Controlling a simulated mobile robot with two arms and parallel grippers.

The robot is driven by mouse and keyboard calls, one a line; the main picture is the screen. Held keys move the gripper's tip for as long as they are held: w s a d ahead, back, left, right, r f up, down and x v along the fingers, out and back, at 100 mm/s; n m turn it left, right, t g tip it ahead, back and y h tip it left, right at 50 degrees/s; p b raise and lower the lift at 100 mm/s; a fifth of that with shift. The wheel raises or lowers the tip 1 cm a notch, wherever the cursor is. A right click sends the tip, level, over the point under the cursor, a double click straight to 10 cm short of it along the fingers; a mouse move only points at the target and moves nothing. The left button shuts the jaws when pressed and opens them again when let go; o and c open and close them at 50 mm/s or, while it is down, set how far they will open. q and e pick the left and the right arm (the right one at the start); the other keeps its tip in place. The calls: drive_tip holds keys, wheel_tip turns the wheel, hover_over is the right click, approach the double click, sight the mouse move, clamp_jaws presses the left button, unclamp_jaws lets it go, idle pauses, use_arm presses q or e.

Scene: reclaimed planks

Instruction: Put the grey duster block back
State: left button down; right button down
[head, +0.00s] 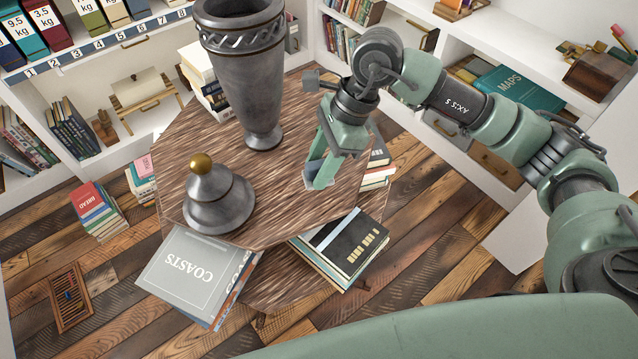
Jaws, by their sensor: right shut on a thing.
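My right gripper (321,177) reaches in from the right over the right side of the brown wooden table (300,110). Its green fingers point down and are shut on a small grey block (313,168), the grey duster block as far as I can tell. The fingers hide much of it. It is low over the tabletop near the right edge; I cannot tell whether it touches the wood. My left gripper is not in view.
A tall dark metal vase (250,85) stands on the table, left of my gripper. Its gold-knobbed lid (219,198) sits nearer the front. Books, including a grey COASTS book (196,268) and a black one (345,243), lie below the tabletop. White shelves stand around.

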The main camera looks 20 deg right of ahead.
wheel_tip(320, 180, down, 7)
drive_tip(key=shift+r, duration=0.2)
idle(0.3)
drive_tip(key=shift+f, duration=0.2)
drive_tip(key=c, duration=0.9)
unclamp_jaws()
drive_tip(key=shift+r, duration=0.1)
drive_tip(key=shift+o, duration=0.2)
drive_tip(key=shift+r, duration=0.1)
